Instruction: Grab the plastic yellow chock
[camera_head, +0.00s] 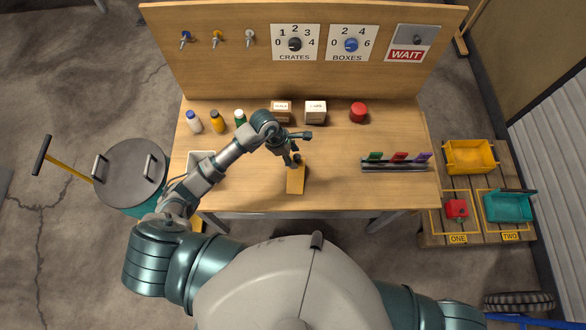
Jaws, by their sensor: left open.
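The yellow chock (296,182) lies on the wooden workbench, near the middle of its front edge. It looks like a small orange-yellow wedge or block. My left gripper (301,149) is open just beyond the chock. Its lower finger is at the chock's far end and covers a little of it; I cannot tell whether they touch. The other finger points right over bare tabletop. My right gripper is out of view.
A white tray (199,157) is at left, a rack (394,166) at right. A drum (131,173) stands left of the bench.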

